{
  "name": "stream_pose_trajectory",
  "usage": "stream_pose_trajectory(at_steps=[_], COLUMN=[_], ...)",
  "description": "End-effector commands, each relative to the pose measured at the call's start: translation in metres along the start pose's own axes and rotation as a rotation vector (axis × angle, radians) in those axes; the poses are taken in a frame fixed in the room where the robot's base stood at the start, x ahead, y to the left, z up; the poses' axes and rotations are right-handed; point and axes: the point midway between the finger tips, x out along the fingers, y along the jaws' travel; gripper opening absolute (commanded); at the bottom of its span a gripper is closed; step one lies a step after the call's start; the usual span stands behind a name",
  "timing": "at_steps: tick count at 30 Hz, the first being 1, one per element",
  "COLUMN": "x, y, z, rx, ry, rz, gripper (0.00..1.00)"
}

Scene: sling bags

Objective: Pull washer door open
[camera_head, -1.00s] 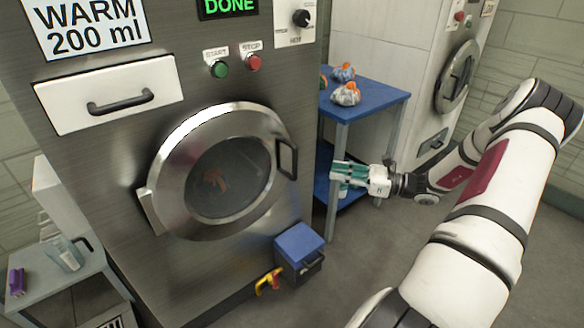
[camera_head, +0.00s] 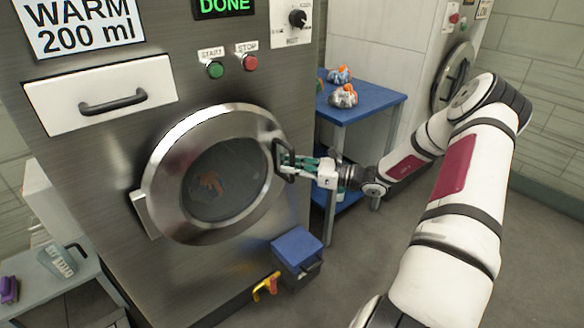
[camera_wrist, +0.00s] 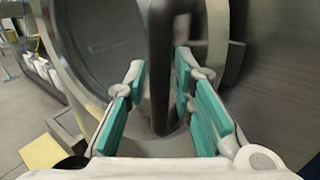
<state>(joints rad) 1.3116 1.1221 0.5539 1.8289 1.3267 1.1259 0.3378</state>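The washer door (camera_head: 162,209) is a round steel ring with a dark glass window; it looks closed against the washer front. An orange item shows behind the glass. The dark door handle (camera_head: 279,160) is on the door's right side. My gripper (camera_head: 290,161) is at the handle, coming from the right. In the wrist view the handle (camera_wrist: 162,60) stands upright between the green-padded fingers of my gripper (camera_wrist: 160,95). The fingers are apart, with visible space on both sides of the handle.
A blue table (camera_head: 365,103) with orange, white and blue bundles stands right of the washer. A blue-lidded box (camera_head: 297,246) sits low in front of the washer, beside a yellow and red part (camera_head: 266,287). A grey side table (camera_head: 62,275) stands left. Floor at right is clear.

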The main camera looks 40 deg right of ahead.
Motion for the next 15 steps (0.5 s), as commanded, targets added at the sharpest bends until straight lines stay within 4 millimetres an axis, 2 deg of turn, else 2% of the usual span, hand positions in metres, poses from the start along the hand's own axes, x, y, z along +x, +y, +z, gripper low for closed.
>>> stream_pose_trajectory(at_steps=[6, 7, 10, 15], x=[0.0004, 0.0003, 0.0002, 0.0001], y=[0.0000, 0.0000, 0.0000, 0.0000], z=[0.0001, 0.0001, 0.0001, 0.0001], rx=[0.000, 0.000, 0.000, 0.000], ry=[0.000, 0.000, 0.000, 0.000], rz=[0.000, 0.000, 0.000, 0.000], gripper=[0.23, 0.21, 0.00, 0.00])
